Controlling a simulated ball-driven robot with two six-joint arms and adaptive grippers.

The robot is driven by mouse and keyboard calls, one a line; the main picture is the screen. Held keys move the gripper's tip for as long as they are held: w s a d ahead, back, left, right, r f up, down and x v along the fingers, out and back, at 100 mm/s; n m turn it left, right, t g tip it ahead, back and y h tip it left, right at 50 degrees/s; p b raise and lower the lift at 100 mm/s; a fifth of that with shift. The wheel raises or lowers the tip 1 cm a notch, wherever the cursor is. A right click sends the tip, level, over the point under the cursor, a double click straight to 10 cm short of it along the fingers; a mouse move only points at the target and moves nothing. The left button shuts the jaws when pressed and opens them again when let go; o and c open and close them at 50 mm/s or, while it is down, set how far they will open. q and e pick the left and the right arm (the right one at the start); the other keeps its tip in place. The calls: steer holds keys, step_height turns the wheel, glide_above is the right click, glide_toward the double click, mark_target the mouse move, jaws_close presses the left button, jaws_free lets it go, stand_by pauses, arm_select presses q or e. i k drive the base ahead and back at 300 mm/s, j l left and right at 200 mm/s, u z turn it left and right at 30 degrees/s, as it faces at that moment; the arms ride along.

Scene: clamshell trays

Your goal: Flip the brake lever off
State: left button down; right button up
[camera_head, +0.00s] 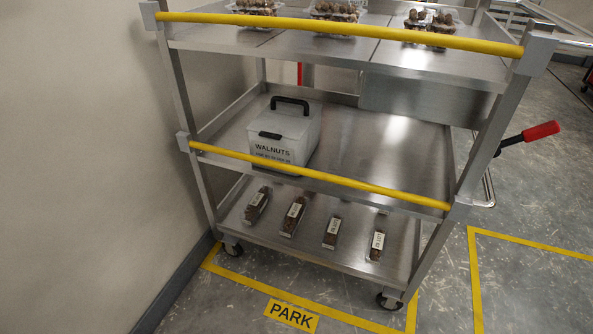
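The brake lever (527,136) sticks out from the right side of a steel cart (489,137). It has a red grip on a dark rod and slants up to the right. Where the rod joins the cart is partly hidden by the cart's right front post. Neither of my grippers is in view, so nothing is seen touching the lever.
The cart has yellow front bars (320,179). A walnut bin (285,137) stands on its middle shelf, clamshell trays (337,11) above, several labelled packs (293,215) below. A wall (75,150) is left; a PARK sign (291,315) marks the floor. Floor right of the cart is clear.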

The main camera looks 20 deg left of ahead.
mark_target(550, 128)
steer(key=i+l+u, duration=0.15)
steer(key=l, duration=0.25)
steer(key=i+l+u, duration=0.15)
steer(key=l, duration=0.25)
steer(key=i+l+u, duration=0.15)
steer(key=l, duration=0.3)
steer(key=i+l+u, duration=0.15)
steer(key=l, duration=0.3)
steer(key=i+l+u, duration=0.2)
steer(key=l, duration=0.25)
steer(key=l+u, duration=0.15)
steer(key=l, duration=0.35)
